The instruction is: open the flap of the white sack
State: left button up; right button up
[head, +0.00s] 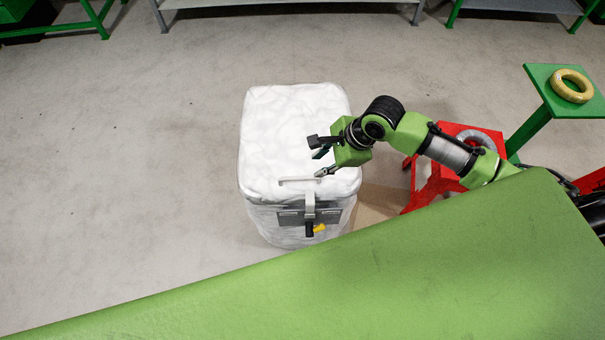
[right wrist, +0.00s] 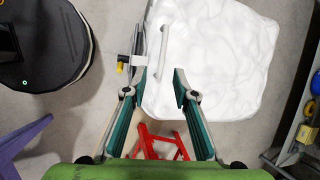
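The white sack (head: 268,135) stands upright on the floor in the middle of the head view, its broad top closed. A thin pale handle (head: 296,181) lies along the near edge of the top. Below it a grey strap (head: 309,203) hangs down the front. In the right wrist view the sack (right wrist: 225,60) fills the upper right, with the handle (right wrist: 163,45) just beyond the fingers. My right gripper (head: 316,156) is open and empty over the right side of the top, near the handle; its fingers (right wrist: 160,85) are spread apart. My left gripper is not in view.
A red stool (head: 435,182) stands right of the sack under my right arm. A green stand (head: 568,92) with a yellow ring (head: 572,86) is at the far right. Benches line the back. The floor (head: 120,180) left of the sack is clear.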

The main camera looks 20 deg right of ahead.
jog(key=m, duration=0.1)
send_near(299, 178)
jog(key=x, duration=0.7)
jog(key=shift+w+f, duration=0.1)
jog(key=shift+f, duration=0.25)
grip_shut()
